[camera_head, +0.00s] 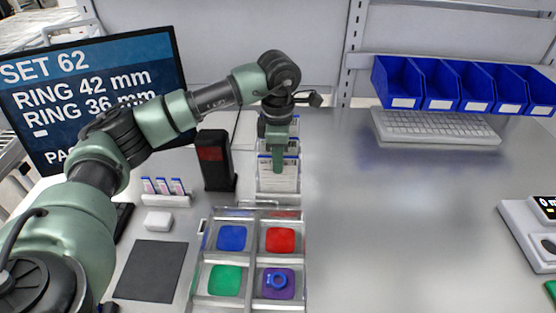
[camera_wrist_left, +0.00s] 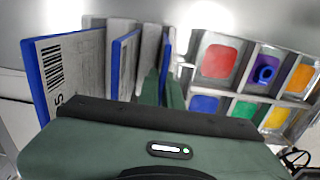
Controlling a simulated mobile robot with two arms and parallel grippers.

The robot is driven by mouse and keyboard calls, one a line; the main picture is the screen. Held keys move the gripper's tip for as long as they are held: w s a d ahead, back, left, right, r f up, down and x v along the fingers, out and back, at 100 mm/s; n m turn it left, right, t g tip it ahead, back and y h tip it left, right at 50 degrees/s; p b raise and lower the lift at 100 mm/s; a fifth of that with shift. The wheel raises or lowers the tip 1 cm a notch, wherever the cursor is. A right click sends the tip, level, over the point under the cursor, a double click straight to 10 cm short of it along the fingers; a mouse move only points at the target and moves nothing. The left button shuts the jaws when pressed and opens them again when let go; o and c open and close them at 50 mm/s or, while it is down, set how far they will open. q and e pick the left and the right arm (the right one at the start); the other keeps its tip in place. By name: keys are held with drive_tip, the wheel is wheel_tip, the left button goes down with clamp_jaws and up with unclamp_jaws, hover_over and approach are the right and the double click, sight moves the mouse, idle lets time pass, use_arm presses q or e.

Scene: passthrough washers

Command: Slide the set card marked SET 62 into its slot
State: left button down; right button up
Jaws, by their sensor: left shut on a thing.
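The monitor (camera_head: 90,85) at the left reads SET 62, RING 42 mm, RING 36 mm; its lower text is partly hidden by my arm. My left gripper (camera_head: 278,165) points down at the card rack (camera_head: 262,190) behind the tray. In the left wrist view my left gripper (camera_wrist_left: 163,92) is shut on a blue-edged set card (camera_wrist_left: 167,55), seen almost edge-on. Its marking cannot be read. Other blue-edged cards stand upright beside it: one with a barcode (camera_wrist_left: 68,70) and one nearer (camera_wrist_left: 124,62). I cannot tell whether the held card is in a slot. My right gripper is out of view.
A divided tray (camera_head: 253,252) with coloured pads stands in front of the rack; a blue ring (camera_head: 278,281) lies on the purple pad. A black device (camera_head: 215,160) stands left of the rack. Blue bins (camera_head: 440,84) and a keyboard (camera_head: 435,127) are back right. The bench's middle right is clear.

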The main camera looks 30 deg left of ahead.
use_arm(q)
drive_tip(key=shift+f+b, duration=0.3)
drive_tip(key=shift+f, duration=0.15)
drive_tip(key=c, duration=0.9)
unclamp_jaws()
drive_tip(key=shift+c, duration=0.2)
drive_tip(key=shift+r, duration=0.1)
drive_tip(key=shift+r+p, duration=2.55)
drive_tip(key=shift+r, duration=1.9)
